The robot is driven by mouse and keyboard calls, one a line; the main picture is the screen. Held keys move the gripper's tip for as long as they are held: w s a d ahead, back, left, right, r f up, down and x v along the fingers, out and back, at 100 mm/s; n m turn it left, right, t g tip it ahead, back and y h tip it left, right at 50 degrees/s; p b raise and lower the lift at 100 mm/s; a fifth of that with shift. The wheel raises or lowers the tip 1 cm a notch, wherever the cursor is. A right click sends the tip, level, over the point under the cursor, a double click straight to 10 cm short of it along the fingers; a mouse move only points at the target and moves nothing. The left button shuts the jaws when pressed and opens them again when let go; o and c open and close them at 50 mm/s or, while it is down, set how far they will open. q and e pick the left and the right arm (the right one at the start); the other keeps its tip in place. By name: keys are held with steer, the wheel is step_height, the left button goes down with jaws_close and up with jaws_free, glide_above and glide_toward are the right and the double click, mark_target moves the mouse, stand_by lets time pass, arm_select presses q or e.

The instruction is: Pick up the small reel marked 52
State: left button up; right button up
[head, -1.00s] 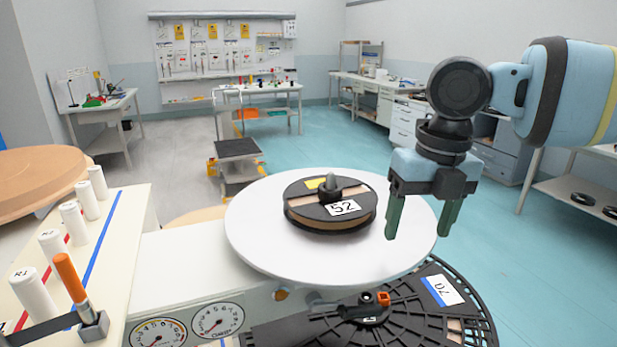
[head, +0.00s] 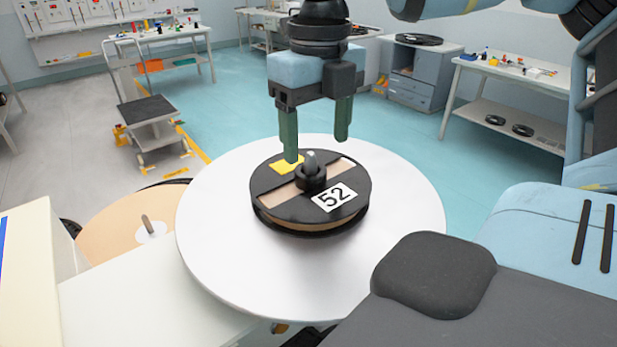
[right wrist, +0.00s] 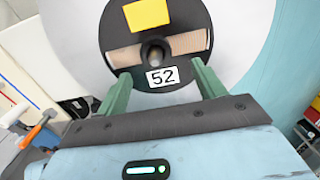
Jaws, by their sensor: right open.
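The small reel marked 52 (head: 285,207) is black with tan wound material, a white label and a yellow patch. It lies flat on a round white turntable (head: 400,215), around a central spindle with a dark collar (head: 311,178). My right gripper (head: 317,150) is open and points down, above and just behind the reel in the head view. In the right wrist view the reel (right wrist: 182,80) shows ahead, with the green fingertips (right wrist: 158,82) apart at its lower edge. I cannot tell whether they touch it. My left gripper is not in view.
A tan disc with a pin (head: 110,222) sits lower left of the turntable. A small cart (head: 150,125) stands on the floor behind. My own body fills the lower right.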

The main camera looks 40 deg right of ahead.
mark_target(310, 171)
steer(key=shift+w+f, duration=0.2)
steer(key=shift+f, duration=0.9)
steer(key=shift+w+a+f, duration=0.1)
steer(key=shift+w+f, duration=0.05)
steer(key=shift+f, duration=1.05)
steer(key=shift+w+a+f, duration=0.1)
steer(key=shift+w+f, duration=0.05)
steer(key=shift+f, duration=1)
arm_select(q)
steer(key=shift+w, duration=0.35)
arm_select(e)
steer(key=shift+c, duration=0.3)
steer(key=c, duration=1.3)
steer(key=shift+r, duration=0.15)
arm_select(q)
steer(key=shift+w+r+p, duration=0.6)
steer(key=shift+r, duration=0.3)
arm_select(e)
step_height(310, 171, up, 28)
steer(key=shift+f, duration=0.1)
